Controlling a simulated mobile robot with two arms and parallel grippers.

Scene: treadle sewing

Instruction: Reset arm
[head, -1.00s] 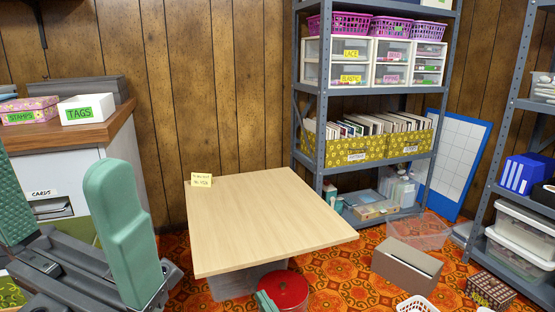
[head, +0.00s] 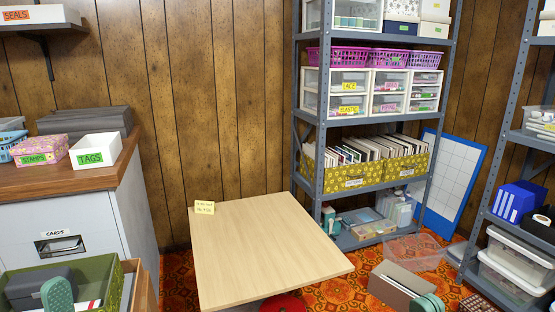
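My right gripper (head: 429,303) shows at the bottom edge, right of centre, as green rounded fingertips close together in front of the brown box. Whether they touch is not clear, and the rest of it is cut off by the frame. Of my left gripper (head: 57,295), only a green fingertip shows at the lower left, in front of the green patterned bin. Its other finger is not clearly visible, so its opening cannot be told. I see nothing held in either gripper.
A bare wooden table (head: 262,250) with a yellow note (head: 205,208) stands in the middle. A red round thing (head: 284,303) is partly hidden below it. A cabinet (head: 60,225), a green bin (head: 100,270) and a brown box (head: 397,287) stand around. Shelves (head: 318,150) stand behind.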

